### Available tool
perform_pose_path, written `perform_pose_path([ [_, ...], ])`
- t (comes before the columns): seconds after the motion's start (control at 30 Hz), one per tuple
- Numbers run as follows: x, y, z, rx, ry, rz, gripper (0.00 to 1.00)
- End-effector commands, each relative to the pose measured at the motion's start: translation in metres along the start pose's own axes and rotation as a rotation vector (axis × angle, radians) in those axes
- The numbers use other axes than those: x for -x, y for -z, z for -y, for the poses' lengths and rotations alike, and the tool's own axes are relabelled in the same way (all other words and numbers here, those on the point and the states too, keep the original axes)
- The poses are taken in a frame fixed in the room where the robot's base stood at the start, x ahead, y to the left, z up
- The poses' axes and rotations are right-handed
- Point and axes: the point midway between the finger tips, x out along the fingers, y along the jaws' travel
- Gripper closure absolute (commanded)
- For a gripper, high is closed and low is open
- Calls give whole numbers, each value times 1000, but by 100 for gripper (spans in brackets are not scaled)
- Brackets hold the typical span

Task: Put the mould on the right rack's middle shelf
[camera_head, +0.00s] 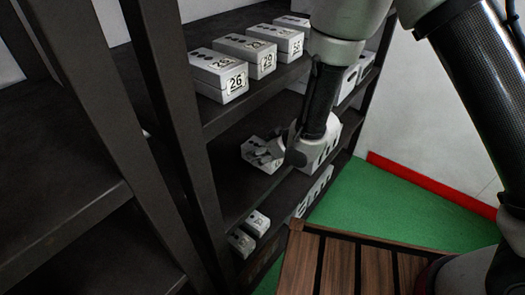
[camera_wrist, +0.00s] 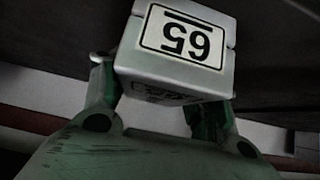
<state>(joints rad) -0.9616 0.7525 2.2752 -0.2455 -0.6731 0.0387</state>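The fingers and wrist partly cover the mould there. I cannot tell whether its underside touches the shelf.
Several moulds (camera_head: 219,75) stand on the shelf above, one marked 26. More moulds (camera_head: 257,222) are on the lower shelf. A dark rack post (camera_head: 170,90) stands left of the gripper.

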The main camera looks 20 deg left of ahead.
Motion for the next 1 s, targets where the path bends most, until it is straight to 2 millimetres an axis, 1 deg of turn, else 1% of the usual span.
perform_pose_path([
  [0.03, 0, 0, 0, 0, 0, 1, 32],
  [0.1, 0, 0, 0, 0, 0, 1, 20],
  [0.43, 1, 0, 0, 0, 0, 0, 20],
  [0.53, 7, 2, 0, 0, 0, -1, 20],
  [0.67, 28, 3, 0, 0, -1, -2, 20],
  [0.9, 83, 3, 0, 0, -1, -2, 20],
  [1.0, 101, 3, 0, 0, -1, -2, 20],
])
